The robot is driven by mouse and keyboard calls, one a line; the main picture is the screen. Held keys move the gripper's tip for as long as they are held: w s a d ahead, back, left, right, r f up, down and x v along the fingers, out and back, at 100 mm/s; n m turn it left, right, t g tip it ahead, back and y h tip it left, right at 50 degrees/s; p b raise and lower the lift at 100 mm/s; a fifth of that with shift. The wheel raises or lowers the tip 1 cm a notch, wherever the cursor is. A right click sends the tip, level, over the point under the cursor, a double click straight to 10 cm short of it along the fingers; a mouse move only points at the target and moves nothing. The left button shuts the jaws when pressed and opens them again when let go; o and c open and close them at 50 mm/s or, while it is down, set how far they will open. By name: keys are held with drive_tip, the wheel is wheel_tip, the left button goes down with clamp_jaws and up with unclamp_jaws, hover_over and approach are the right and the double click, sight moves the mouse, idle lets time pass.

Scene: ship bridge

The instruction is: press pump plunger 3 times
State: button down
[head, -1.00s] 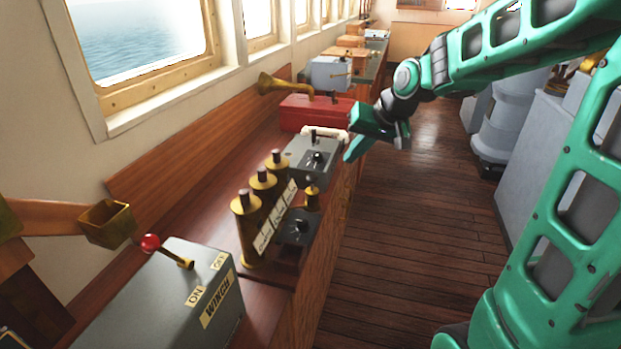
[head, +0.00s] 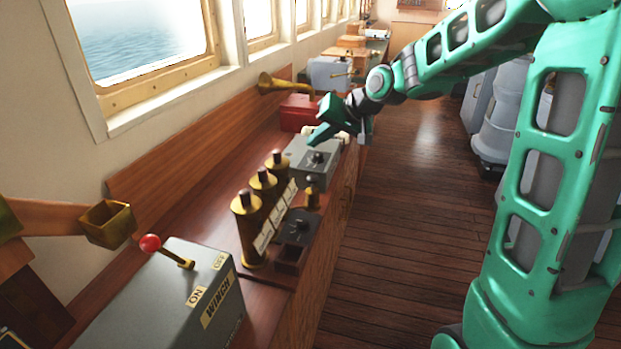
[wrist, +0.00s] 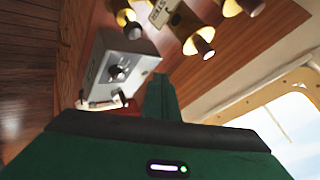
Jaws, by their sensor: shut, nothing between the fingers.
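A small brass cylinder with a dark round knob on top (head: 312,194), which looks like the pump and its plunger, stands upright on the console just in front of a grey box. In the wrist view a brass piece at the top edge (wrist: 124,14) seems to be the same one. My gripper (head: 318,136) is shut and empty. It hangs above the far part of the grey box, beyond the small brass cylinder and apart from it. In the wrist view its dark green finger (wrist: 160,98) points toward the brass pieces.
Three tall brass cylinders (head: 247,225) with labels stand left of the small one. The grey box (head: 313,160) with a dial is below my gripper. A red box (head: 298,112) and brass horn (head: 272,84) lie behind. A winch box (head: 190,300) stands in front.

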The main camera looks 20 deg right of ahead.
sight(313, 177)
drive_tip(key=shift+f, duration=3.95)
drive_tip(key=shift+f, duration=0.1)
drive_tip(key=shift+s+f, duration=0.15)
drive_tip(key=shift+f, duration=0.1)
drive_tip(key=shift+f, duration=1.55)
idle(0.6)
drive_tip(key=shift+r, duration=2)
